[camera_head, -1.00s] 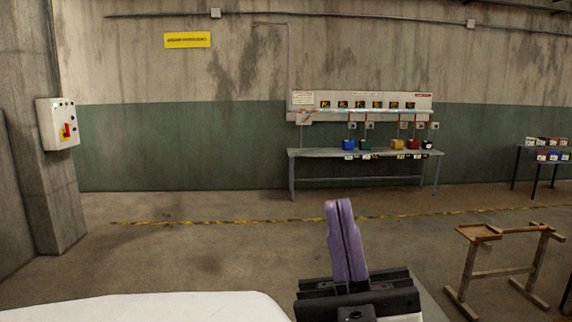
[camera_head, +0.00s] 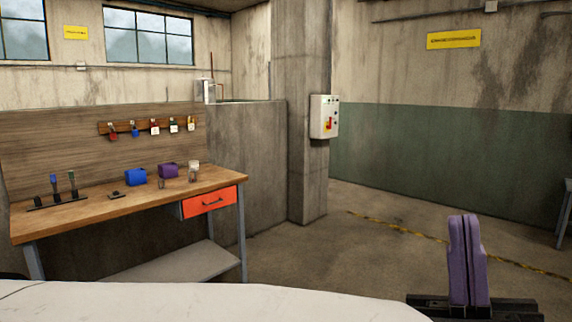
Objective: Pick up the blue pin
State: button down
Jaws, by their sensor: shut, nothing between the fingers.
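My gripper (camera_head: 463,220), with purple fingers, shows at the lower right. Its fingers are together, with nothing between them. It is far to the right of the wooden workbench (camera_head: 120,205). On the bench's left part, a dark holder (camera_head: 60,204) carries upright thin items. One of these has a blue top (camera_head: 54,180) and may be the blue pin, but it is too small to tell. Nothing visible touches my gripper.

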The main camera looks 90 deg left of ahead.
aim_at(52, 176)
jog(key=u, duration=4.1)
jog(key=i+j, duration=0.15)
jog(key=i, duration=0.45)
jog(key=i+j, duration=0.1)
jog(key=i, duration=0.5)
jog(key=i+j, duration=0.15)
jog(key=i, duration=0.45)
jog(key=i+j, duration=0.15)
jog(key=i, duration=0.5)
jog(key=i+j, duration=0.15)
jog(key=i, duration=0.45)
jog(key=i+j, duration=0.1)
jog(key=i, duration=0.5)
jog(key=z, duration=0.05)
